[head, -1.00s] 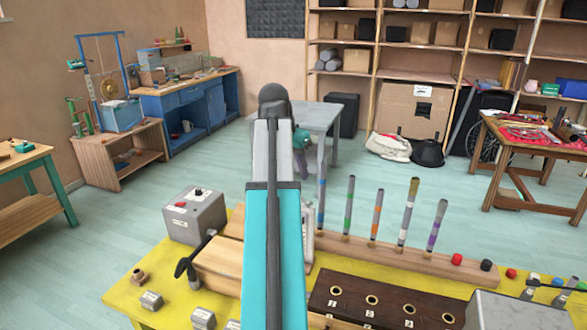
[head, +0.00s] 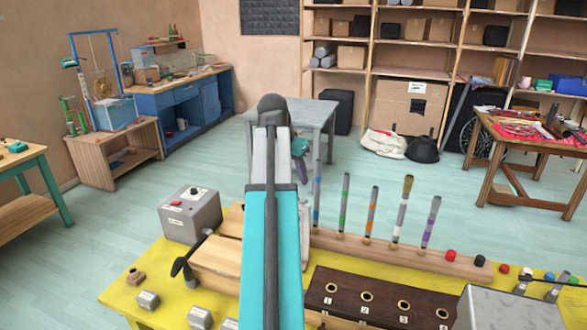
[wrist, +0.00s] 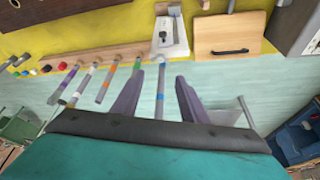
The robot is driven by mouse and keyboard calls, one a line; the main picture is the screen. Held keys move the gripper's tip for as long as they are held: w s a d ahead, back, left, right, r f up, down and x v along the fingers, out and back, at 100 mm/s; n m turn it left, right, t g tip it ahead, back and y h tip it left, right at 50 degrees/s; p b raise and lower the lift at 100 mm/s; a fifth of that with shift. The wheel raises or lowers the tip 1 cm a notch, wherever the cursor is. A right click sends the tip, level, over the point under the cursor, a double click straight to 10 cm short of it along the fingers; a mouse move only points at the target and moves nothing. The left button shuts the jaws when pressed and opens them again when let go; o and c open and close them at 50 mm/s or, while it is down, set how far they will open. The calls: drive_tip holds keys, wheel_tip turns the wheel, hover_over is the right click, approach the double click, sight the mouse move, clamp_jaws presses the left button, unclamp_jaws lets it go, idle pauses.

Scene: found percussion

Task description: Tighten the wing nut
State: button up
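I cannot pick out the wing nut with certainty. A dark lobed piece (head: 183,268) at the left end of a wooden box (head: 218,260) is too small to identify. In the wrist view, a pale plate (wrist: 172,48) carries a small dark fitting (wrist: 163,34). My gripper (wrist: 158,72) shows two purple fingers spread apart in the wrist view. A blue-banded stick (wrist: 160,95) shows in the gap between them, with no visible contact.
The yellow bench (head: 125,296) holds a grey box (head: 190,222), a dark numbered block (head: 330,282) and a wooden rail (head: 400,255) with several upright banded sticks. A grey table (head: 315,112) stands behind. Pale floor is open to the left.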

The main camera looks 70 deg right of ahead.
sight(301, 200)
drive_tip(key=shift+p+x, duration=1.25)
drive_tip(key=shift+x, duration=4.1)
drive_tip(key=c, duration=0.6)
drive_tip(key=shift+c, duration=0.2)
drive_tip(key=shift+m, duration=0.3)
drive_tip(key=shift+m+g+y, duration=0.3)
drive_tip(key=shift+m+g, duration=0.5)
drive_tip(key=shift+m, duration=1)
drive_tip(key=shift+d, duration=0.1)
drive_tip(key=shift+m+g+y, duration=0.5)
drive_tip(key=shift+m+g, duration=0.1)
drive_tip(key=shift+m, duration=1.4)
